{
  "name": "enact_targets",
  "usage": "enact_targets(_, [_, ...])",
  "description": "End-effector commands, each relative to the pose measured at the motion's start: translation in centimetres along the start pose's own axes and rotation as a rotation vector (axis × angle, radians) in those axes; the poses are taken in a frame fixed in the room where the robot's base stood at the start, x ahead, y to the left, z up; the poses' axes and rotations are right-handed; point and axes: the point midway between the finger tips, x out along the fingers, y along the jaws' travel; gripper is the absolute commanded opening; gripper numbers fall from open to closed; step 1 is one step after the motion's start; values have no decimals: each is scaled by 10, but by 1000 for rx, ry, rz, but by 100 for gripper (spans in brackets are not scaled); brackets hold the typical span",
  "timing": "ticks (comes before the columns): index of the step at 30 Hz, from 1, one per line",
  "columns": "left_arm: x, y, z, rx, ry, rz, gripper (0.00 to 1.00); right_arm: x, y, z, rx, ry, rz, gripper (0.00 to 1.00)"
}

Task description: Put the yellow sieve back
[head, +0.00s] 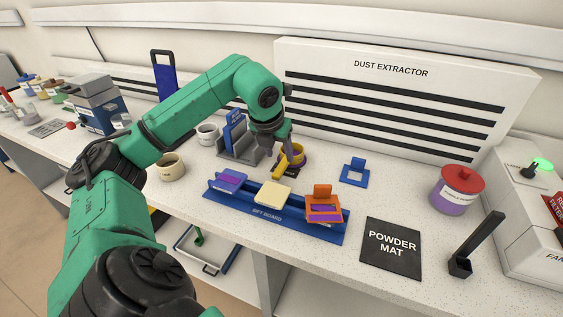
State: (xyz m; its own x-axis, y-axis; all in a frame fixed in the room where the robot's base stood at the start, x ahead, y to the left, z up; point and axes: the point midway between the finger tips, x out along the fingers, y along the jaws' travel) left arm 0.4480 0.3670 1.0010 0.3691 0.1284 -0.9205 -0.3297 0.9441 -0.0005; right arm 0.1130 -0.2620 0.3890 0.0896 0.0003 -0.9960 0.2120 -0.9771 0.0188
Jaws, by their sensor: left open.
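The yellow sieve (297,160) is small in the head view, near the back of the counter below the dust extractor. My right gripper is not in view.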

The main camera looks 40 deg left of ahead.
Motion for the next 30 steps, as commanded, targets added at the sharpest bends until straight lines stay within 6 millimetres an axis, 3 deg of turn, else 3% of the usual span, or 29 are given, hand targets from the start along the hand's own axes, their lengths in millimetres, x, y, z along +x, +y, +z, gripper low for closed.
enact_targets(3, [-35, 0, 1, 1, -4, -1, 56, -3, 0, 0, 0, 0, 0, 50])
enact_targets(7, [-58, 0, 1, 0, -2, -1, 56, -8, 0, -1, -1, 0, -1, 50])
enact_targets(26, [-65, 0, 0, 0, 1, 0, 56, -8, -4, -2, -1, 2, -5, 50])
enact_targets(30, [-86, 0, 9, 0, 0, 0, 56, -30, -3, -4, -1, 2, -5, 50])
